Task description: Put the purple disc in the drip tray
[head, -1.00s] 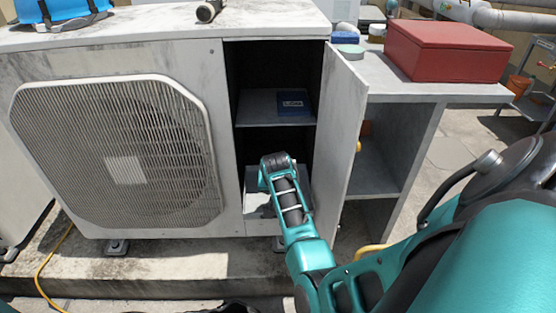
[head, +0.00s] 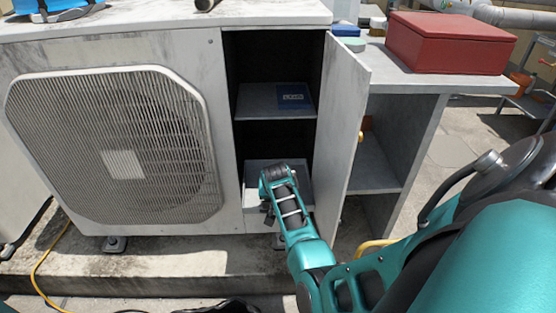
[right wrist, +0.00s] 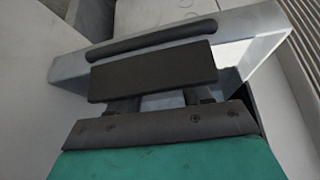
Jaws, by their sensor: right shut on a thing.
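No purple disc shows in either view. My right gripper (head: 268,212) is low in front of the open compartment of the condenser unit, mostly hidden behind its own wrist. In the right wrist view its dark fingers (right wrist: 152,60) are shut on the edge of a pale grey metal piece (right wrist: 240,40), which looks like the front wall of a tray; I cannot tell for sure that it is the drip tray. In the head view a pale grey surface (head: 254,173) shows in the lower compartment beside the gripper. My left gripper is not in view.
The cabinet door (head: 345,120) stands open right of my forearm. A blue box (head: 294,98) lies on the upper shelf (head: 255,104). A red box (head: 448,42), a green disc (head: 352,44) and a blue disc (head: 345,29) are on the side bench (head: 420,80).

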